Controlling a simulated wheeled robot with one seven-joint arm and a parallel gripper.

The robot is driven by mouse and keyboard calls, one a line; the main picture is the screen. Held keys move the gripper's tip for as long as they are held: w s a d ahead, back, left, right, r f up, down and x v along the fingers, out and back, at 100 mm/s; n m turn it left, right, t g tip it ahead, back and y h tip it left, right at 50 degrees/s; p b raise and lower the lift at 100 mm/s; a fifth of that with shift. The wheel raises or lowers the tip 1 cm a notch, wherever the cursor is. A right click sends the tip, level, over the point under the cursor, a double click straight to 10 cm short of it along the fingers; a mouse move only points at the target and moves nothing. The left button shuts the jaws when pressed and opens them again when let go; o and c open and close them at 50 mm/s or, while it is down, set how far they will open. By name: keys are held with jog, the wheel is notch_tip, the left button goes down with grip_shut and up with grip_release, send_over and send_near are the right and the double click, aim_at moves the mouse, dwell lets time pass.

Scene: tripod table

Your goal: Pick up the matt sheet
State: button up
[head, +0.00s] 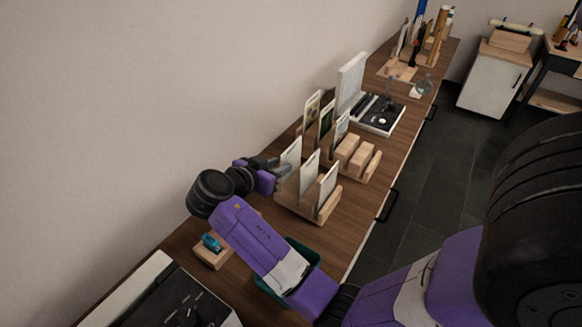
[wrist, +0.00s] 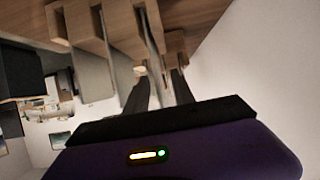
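A wooden rack (head: 308,203) holds three pale upright sheets; I cannot tell by finish which one is the matt sheet. The back-left sheet (head: 291,153) stands nearest my gripper (head: 280,164). The middle sheet (head: 310,167) and front sheet (head: 328,182) stand apart to its right. In the wrist view, upside down, my gripper (wrist: 160,72) has its two dark fingers apart. A thin sheet edge (wrist: 153,38) runs down toward the gap between them, beside wooden rack posts (wrist: 124,22). Contact between fingers and sheet cannot be made out.
Behind stand another rack with cards (head: 326,118) and wooden blocks (head: 358,158), then a black-and-white device (head: 380,115). A teal tray (head: 303,254) lies partly under my arm. A small blue item (head: 211,243) sits on a wooden block. The wall is close on the left.

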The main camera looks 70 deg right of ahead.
aim_at(300, 158)
jog(key=x, duration=0.1)
jog(key=p+x, duration=0.1)
jog(key=x, duration=0.3)
jog(key=shift+s+d+r+p, duration=0.1)
jog(key=shift+s+r+p, duration=0.05)
jog(key=shift+s+p, duration=0.2)
jog(key=shift+d+f, duration=0.3)
jog(key=shift+d, duration=0.1)
grip_shut()
